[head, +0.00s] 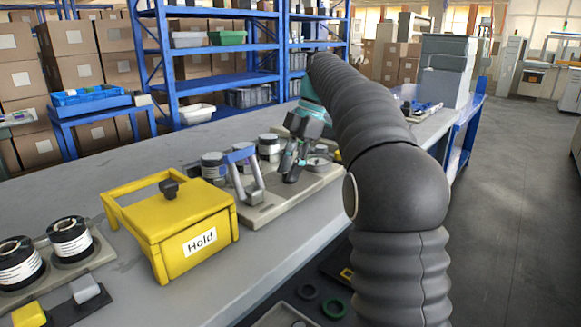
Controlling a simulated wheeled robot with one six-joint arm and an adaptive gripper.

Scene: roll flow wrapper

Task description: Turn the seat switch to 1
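My gripper (292,172) points down at the right part of a beige board (270,211), close to a round grey part (318,163). Its fingers are small and dark here, and I cannot tell whether they are open or touch anything. No switch marked 1 can be made out; part of the board is hidden by the gripper. A grey block (87,289) on a dark plate sits at the lower left, beside a yellow block (28,314); I cannot tell whether either is a switch.
A yellow box labelled Hold (180,235) stands left of the board. A grey-blue bracket (248,175) and rolls (213,167) are on the board. Two black-and-white rolls (71,240) (18,262) stand at the left. Bins lie below the table's front edge. The back left tabletop is clear.

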